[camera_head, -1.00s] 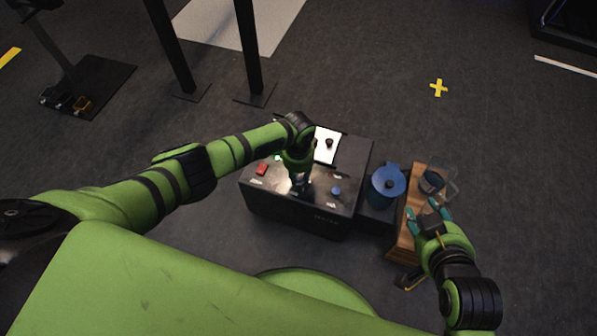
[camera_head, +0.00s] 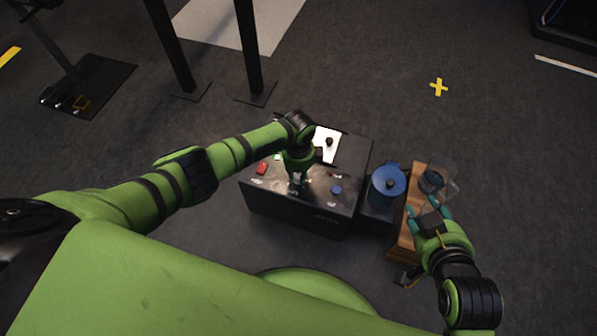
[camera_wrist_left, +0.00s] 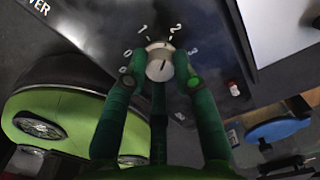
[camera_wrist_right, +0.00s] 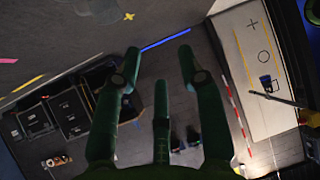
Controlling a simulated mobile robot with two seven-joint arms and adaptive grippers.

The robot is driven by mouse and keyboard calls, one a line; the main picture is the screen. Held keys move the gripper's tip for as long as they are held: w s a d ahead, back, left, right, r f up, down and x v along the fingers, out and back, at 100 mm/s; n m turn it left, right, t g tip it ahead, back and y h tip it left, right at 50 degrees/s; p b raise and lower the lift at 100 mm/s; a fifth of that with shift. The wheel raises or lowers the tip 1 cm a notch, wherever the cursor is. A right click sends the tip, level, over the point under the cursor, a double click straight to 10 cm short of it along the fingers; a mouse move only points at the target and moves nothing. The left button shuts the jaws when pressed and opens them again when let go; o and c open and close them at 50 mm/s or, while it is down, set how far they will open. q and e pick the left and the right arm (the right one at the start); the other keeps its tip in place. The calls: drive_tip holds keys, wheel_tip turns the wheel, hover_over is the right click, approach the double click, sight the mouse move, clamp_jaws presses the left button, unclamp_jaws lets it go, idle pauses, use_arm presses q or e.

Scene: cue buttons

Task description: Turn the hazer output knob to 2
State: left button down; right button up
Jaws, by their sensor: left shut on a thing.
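The hazer output knob (camera_wrist_left: 159,65) is a pale round knob on the dark panel of the hazer box (camera_head: 290,212). Printed marks 0, 1, 2 and 3 run around it in the left wrist view; 2 is at its upper right. I cannot clearly read where its pointer stands. My left gripper (camera_head: 297,187) reaches down to the panel, and in the left wrist view its fingers (camera_wrist_left: 160,78) are shut on the knob from both sides. My right gripper (camera_head: 428,207) is open; in the right wrist view its fingers (camera_wrist_right: 158,65) have nothing between them.
A blue canister (camera_head: 387,184) stands right of the box.

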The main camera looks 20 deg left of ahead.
sight(299, 175)
use_arm(q)
drive_tip(key=shift+s+f+m, duration=0.1)
drive_tip(key=shift+m, duration=0.5)
drive_tip(key=c, duration=1)
unclamp_jaws()
drive_tip(key=shift+r, duration=0.55)
wheel_tip(299, 175, up, 11)
